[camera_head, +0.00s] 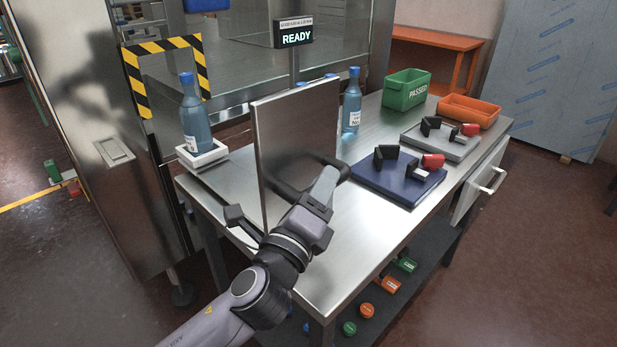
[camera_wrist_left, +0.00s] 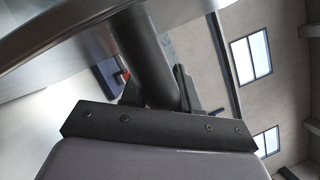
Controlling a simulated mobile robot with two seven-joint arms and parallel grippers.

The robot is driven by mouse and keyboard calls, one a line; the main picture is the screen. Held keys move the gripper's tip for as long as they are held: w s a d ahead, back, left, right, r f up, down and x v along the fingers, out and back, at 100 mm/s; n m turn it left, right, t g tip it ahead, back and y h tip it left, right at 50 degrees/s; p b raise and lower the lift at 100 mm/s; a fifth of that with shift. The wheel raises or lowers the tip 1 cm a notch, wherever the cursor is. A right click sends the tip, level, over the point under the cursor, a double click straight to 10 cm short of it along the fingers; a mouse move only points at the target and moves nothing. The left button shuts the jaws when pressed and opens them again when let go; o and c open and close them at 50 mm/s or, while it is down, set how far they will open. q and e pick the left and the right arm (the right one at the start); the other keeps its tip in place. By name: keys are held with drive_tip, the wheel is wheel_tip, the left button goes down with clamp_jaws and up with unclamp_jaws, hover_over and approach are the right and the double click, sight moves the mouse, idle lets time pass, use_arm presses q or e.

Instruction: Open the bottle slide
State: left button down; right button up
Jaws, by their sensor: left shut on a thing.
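The bottle slide appears to be the upright brushed-metal panel (camera_head: 300,125) standing on the steel bench in the head view. A dark bar handle (camera_head: 277,187) shows on its near face. My left gripper (camera_head: 320,178) is at this face, shut on the handle, with its wrist hiding part of the bar. In the left wrist view the thick dark handle bar (camera_wrist_left: 147,55) runs down between the fingers. One blue bottle (camera_head: 195,115) stands on a white pad left of the panel; another blue bottle (camera_head: 351,102) stands behind its right edge. My right gripper is not in view.
The steel bench (camera_head: 345,245) is bare to the right of my arm. A blue tray (camera_head: 400,187) and a grey tray (camera_head: 450,145) hold black and red parts. A green bin (camera_head: 406,92) and an orange bin (camera_head: 468,110) stand behind. A sign (camera_head: 294,35) reads READY.

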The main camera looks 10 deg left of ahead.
use_arm(q)
drive_tip(key=shift+s+d, duration=0.2)
drive_tip(key=shift+d, duration=0.2)
drive_tip(key=c, duration=0.9)
unclamp_jaws()
drive_tip(key=shift+b+v, duration=0.65)
drive_tip(key=shift+v, duration=2.95)
